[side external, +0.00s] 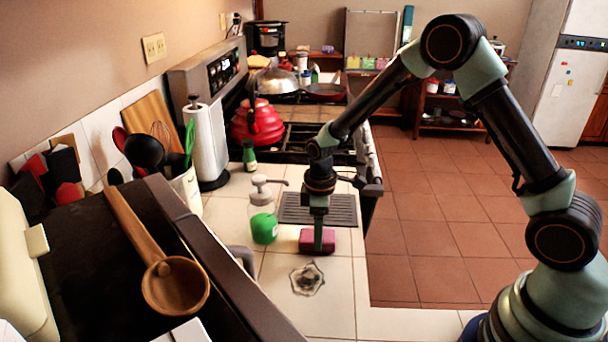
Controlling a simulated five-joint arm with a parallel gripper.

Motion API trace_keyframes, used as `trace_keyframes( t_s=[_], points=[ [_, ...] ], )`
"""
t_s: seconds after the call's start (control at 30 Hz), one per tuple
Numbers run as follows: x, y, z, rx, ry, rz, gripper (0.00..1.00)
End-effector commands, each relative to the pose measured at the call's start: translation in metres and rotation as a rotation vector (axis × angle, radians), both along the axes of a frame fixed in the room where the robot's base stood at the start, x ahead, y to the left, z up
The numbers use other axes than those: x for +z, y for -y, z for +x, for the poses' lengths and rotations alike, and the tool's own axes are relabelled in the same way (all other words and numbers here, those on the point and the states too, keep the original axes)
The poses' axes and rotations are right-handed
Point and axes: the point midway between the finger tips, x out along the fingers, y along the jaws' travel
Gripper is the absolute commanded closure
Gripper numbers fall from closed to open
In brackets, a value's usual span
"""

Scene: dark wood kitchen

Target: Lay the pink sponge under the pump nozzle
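The pink sponge (308,241) lies on the white tiled counter, at the front edge of a dark ribbed mat. My gripper (319,243) points down at the sponge, and its near finger covers part of the sponge's right half. The far finger is hidden, so I cannot tell whether the gripper is closed on the sponge. The pump bottle (264,222), clear with green soap and a white pump head, stands upright to the left of the sponge. Its nozzle (278,181) points right, toward my arm, and the sponge is to the right of the bottle and nearer the camera.
The dark ribbed mat (296,208) lies behind the sponge. A small glass dish (307,280) sits in front of it. The counter's right edge drops to the floor.

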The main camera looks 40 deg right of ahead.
Motion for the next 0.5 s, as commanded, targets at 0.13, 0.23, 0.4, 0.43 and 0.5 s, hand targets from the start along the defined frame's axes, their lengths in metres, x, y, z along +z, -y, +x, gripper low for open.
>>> trace_keyframes(
  t_s=[0.13,0.23,0.4,0.43,0.5],
  points=[
    [0.0,-0.0001,-0.0002,0.0,-0.001,0.0,0.84],
    [0.0001,-0.0001,-0.0002,0.0,-0.001,0.0,0.93],
    [0.0022,-0.0001,-0.0001,0.0,0.0,0.0,0.93],
    [0.0035,-0.0001,0.0001,0.0,0.0,0.0,0.93],
    [0.0079,-0.0001,0.0001,0.0,0.0,0.0,0.93]
  ],
)
